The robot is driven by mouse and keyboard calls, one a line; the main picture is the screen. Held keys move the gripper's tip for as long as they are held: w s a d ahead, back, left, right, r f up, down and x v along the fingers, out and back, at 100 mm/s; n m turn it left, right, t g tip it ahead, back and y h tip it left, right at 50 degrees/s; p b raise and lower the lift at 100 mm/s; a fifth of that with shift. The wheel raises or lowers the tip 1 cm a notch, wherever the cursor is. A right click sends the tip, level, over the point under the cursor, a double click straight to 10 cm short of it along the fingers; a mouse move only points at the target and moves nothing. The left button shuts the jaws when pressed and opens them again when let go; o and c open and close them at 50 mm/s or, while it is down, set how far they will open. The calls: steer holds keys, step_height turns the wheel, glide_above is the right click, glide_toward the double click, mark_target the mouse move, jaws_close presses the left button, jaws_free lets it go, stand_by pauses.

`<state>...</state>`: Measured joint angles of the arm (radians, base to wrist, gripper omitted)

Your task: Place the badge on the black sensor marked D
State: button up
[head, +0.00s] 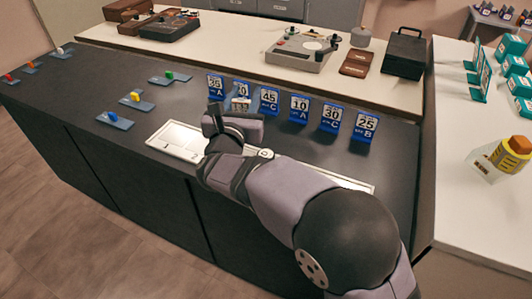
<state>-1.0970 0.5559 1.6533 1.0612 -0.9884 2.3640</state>
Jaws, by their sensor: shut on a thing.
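My gripper (226,115) is over the far edge of the white panel, in front of the row of blue number stands. My wrist and forearm cover much of the panel. I cannot make out a black sensor marked D in this view.
Blue stands (300,108) with numbers and letters A, B or C line the counter's back. The white panel (178,139) lies in front. Coloured pieces on blue-grey plates (131,101) sit left.

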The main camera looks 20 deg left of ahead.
steer(key=w+d+m+h, duration=0.1)
steer(key=d+m+h, duration=0.2)
steer(key=d+h, duration=0.3)
steer(key=shift+t+y, duration=0.3)
steer(key=shift+y, duration=0.2)
steer(key=shift+d+f+p, duration=0.15)
steer(key=shift+f, duration=1.45)
steer(key=shift+d+f+p, duration=0.15)
steer(key=shift+d+f, duration=0.05)
steer(key=shift+f, duration=1.4)
steer(key=shift+d+f+p, duration=0.15)
steer(key=shift+f, duration=1.45)
steer(key=shift+f+b, duration=0.2)
steer(key=shift+b, duration=0.1)
steer(key=o, duration=1)
steer(key=shift+r, duration=0.15)
steer(key=s+b, duration=0.2)
steer(key=s, duration=1)
